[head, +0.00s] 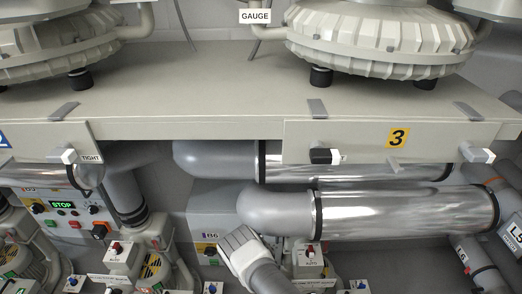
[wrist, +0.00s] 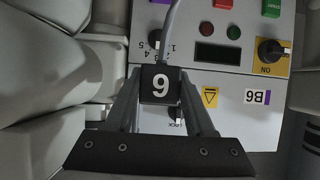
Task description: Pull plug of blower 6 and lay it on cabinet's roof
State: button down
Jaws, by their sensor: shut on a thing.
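My gripper (wrist: 160,100) is shut on a black plug (wrist: 160,84) with a white digit that reads as an upside-down 6 in the wrist view. A grey cord runs from the plug toward the top of that view. The plug is in front of the panel of cabinet B6 (wrist: 225,125); I cannot tell whether it is seated in a socket. In the head view the cabinet B6 (head: 212,222) is a grey box below the shelf, partly behind a large pipe. My wrist (head: 243,250) covers its right front, and the fingers and plug are hidden there.
A silver-wrapped pipe (head: 400,210) runs just right of the cabinet. The shelf (head: 220,95) above carries blowers and a front board marked 3 (head: 398,138). Another cabinet with a lit STOP display (head: 62,205) is at left.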

jog(key=r+p, duration=0.1)
jog(key=w+r, duration=0.1)
jog(key=r, duration=0.1)
jog(key=shift+d+p, duration=0.1)
jog(key=shift+p, duration=0.25)
jog(key=shift+s+r+p, duration=0.1)
jog(key=shift+r+p, duration=1.2)
jog(key=shift+r, duration=0.6)
notch_tip(320, 180, up, 13)
jog(key=p, duration=0.9)
jog(key=shift+r+p, duration=0.2)
jog(key=shift+p, duration=0.1)
jog(key=a+b, duration=1)
jog(key=a, duration=1.2)
jog(key=shift+s+a+f, duration=0.15)
jog(key=shift+s+f, duration=0.05)
jog(key=shift+f, duration=0.1)
